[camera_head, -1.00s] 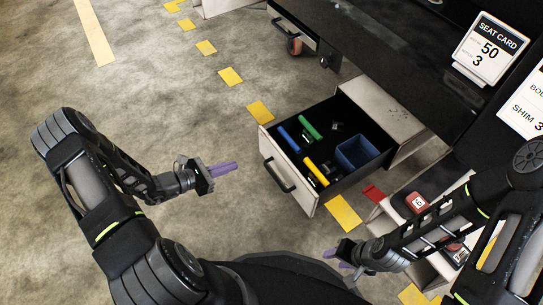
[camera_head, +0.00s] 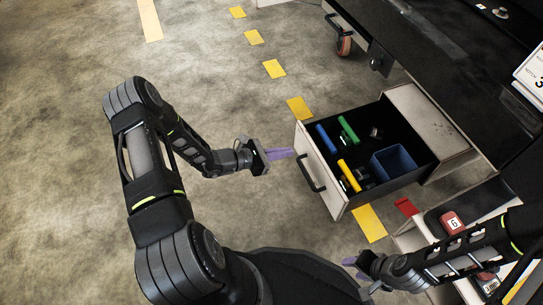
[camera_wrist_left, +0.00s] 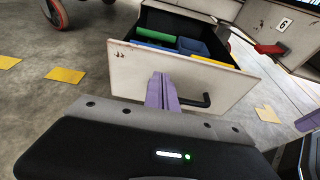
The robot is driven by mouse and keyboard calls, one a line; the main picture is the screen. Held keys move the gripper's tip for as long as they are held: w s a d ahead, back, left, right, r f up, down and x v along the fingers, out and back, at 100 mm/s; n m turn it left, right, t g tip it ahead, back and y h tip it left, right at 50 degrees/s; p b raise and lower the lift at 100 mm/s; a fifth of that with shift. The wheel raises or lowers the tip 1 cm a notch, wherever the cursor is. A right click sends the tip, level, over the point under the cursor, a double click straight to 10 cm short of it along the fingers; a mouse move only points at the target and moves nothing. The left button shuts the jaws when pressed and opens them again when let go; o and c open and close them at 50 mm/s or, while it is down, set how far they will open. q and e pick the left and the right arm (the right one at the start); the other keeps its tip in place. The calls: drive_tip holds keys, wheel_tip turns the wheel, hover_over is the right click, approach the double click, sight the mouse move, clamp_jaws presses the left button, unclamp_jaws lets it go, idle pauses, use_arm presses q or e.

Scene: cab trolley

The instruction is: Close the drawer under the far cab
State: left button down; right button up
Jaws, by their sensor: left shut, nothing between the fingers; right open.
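The drawer (camera_head: 318,170) stands pulled out, with a pale front and a black bar handle (camera_head: 311,173). Inside it lie blue, green and yellow tools and a blue bin (camera_head: 393,162). My left gripper (camera_head: 280,154) is shut and empty, its purple fingers pointing at the drawer front near its far end. In the left wrist view the fingers (camera_wrist_left: 162,92) overlap the drawer front (camera_wrist_left: 130,73), left of the handle (camera_wrist_left: 192,104); I cannot tell whether they touch. My right gripper (camera_head: 356,267) is open at the lower right, away from the drawer.
A black-topped bench (camera_head: 420,50) with a caster wheel (camera_head: 344,46) stands behind the drawer. At the right is a low shelf with a red block marked 6 (camera_head: 451,222). Yellow floor marks (camera_head: 300,107) run past the drawer. The floor on the left is clear.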

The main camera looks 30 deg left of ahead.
sight(310, 146)
use_arm(q)
drive_tip(key=x, duration=0.2)
drive_tip(key=b+x, duration=0.1)
drive_tip(key=x, duration=0.1)
drive_tip(key=shift+w+d+r, duration=0.15)
drive_tip(key=shift+w+d, duration=0.1)
drive_tip(key=shift+w, duration=0.05)
drive_tip(key=shift+w+d+r+b, duration=0.15)
drive_tip(key=shift+w+d+b, duration=0.2)
drive_tip(key=shift+w, duration=0.2)
use_arm(e)
drive_tip(key=shift+w+f, duration=0.2)
drive_tip(key=shift+f, duration=1)
use_arm(q)
drive_tip(key=shift+d, duration=0.1)
